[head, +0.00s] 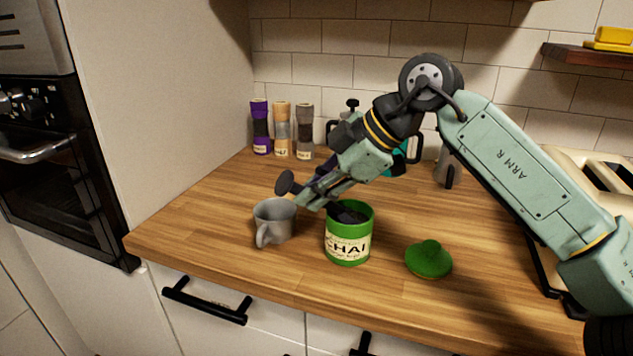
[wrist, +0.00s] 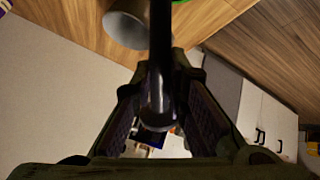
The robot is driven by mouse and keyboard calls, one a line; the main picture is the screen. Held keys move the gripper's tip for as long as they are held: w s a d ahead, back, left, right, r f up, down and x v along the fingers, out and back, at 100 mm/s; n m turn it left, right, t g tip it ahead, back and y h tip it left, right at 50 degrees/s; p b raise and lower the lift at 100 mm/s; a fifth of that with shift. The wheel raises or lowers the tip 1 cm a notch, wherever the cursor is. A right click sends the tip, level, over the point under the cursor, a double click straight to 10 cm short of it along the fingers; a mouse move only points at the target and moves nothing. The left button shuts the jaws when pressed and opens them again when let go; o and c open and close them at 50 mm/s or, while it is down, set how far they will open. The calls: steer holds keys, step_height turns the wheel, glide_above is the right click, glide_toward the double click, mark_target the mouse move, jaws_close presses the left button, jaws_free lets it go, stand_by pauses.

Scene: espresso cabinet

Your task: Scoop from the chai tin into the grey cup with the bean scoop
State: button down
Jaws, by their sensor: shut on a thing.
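The green chai tin (head: 349,245) stands open and upright on the counter, with something dark inside its mouth. The grey cup (head: 273,222) stands upright to its left, and shows at the top of the wrist view (wrist: 126,28). My gripper (head: 316,196) is above and between the two, tilted down to the left. It is shut on the dark bean scoop (head: 286,183), whose shaft (wrist: 160,55) runs between the fingers in the wrist view. One round dark end sticks out above the cup. I cannot tell where the scoop's bowl ends and the tin's dark contents begin.
The green lid (head: 428,260) lies on the counter right of the tin. Purple, tan and grey containers (head: 282,130) stand at the back left. A dark-handled press and a grey pot are behind my arm. The counter's front edge is close before the cup and tin.

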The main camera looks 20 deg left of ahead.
mark_target(296, 184)
steer(key=shift+s+a+f+n+t+h, duration=0.35)
steer(key=shift+a+f+t+h, duration=0.2)
steer(key=shift+h, duration=0.55)
steer(key=t+h, duration=0.1)
steer(key=s+a+t+h+p, duration=0.1)
steer(key=h, duration=0.1)
steer(key=shift+a+r+n, duration=0.15)
steer(key=shift+n, duration=0.2)
steer(key=shift+w+r+p, duration=0.1)
steer(key=shift+r+p, duration=0.25)
steer(key=shift+r, duration=0.1)
steer(key=shift+r+t, duration=0.25)
steer(key=shift+r, duration=0.6)
steer(key=shift+r, duration=0.1)
